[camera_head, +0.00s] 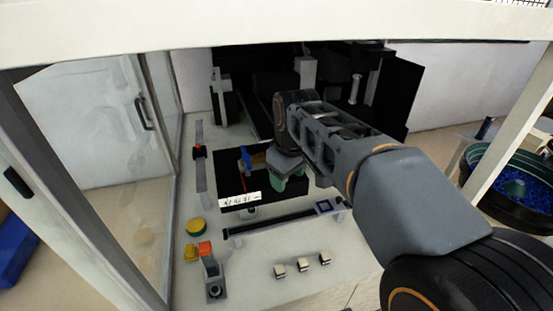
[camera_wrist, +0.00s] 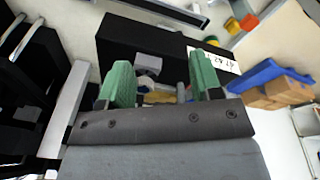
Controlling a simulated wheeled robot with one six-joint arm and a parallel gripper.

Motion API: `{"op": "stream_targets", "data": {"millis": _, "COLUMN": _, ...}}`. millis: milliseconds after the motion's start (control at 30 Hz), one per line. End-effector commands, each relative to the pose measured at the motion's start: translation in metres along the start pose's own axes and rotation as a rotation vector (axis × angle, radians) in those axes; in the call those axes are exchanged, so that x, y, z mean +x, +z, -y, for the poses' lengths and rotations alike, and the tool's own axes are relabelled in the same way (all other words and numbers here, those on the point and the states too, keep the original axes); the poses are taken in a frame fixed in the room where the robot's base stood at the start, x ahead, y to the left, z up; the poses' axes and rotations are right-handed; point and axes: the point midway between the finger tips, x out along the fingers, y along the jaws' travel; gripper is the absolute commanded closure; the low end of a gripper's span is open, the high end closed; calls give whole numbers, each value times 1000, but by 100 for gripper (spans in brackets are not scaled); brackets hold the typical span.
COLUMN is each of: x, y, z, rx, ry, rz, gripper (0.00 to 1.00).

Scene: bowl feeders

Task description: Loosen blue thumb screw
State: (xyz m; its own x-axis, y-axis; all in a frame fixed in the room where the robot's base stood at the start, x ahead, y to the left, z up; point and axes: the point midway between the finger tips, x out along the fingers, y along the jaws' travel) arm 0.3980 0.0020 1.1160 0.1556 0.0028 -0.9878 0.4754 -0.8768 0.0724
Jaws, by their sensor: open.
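A small blue part (camera_head: 246,155), likely the blue thumb screw, stands on a black block (camera_head: 225,183) in the head view. A yellow part (camera_head: 258,161) is just right of it. My gripper (camera_head: 290,184) is right of the blue part, partly hidden by my arm. In the wrist view my gripper (camera_wrist: 163,76) has its two green fingers spread, with nothing clamped. A grey part (camera_wrist: 148,64) and a yellowish part (camera_wrist: 160,97) show between the fingers, apparently beyond them. The screw cannot be made out clearly in the wrist view.
A white label (camera_head: 240,199) is on the block's front. A dark rail (camera_head: 280,222), a yellow round button (camera_head: 196,227), an orange part (camera_head: 205,249) and several small blocks (camera_head: 303,264) are nearer on the white table. Dark machinery (camera_head: 400,90) stands behind. A glass door (camera_head: 100,130) is at left.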

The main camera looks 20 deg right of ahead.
Motion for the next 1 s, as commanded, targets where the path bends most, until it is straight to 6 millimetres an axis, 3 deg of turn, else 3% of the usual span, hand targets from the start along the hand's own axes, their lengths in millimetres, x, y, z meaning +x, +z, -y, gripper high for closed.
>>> {"op": "stream_targets", "data": {"millis": 33, "x": -6, "y": -15, "z": -9, "rx": -69, "ry": -11, "rz": 20, "gripper": 41}}
{"op": "stream_targets", "data": {"millis": 200, "x": -27, "y": -50, "z": -29, "rx": -291, "ry": -54, "rz": 75, "gripper": 41}}
{"op": "stream_targets", "data": {"millis": 467, "x": -39, "y": -75, "z": -42, "rx": -483, "ry": -101, "rz": 114, "gripper": 41}}
{"op": "stream_targets", "data": {"millis": 1000, "x": 21, "y": -69, "z": -39, "rx": -515, "ry": -109, "rz": 119, "gripper": 41}}
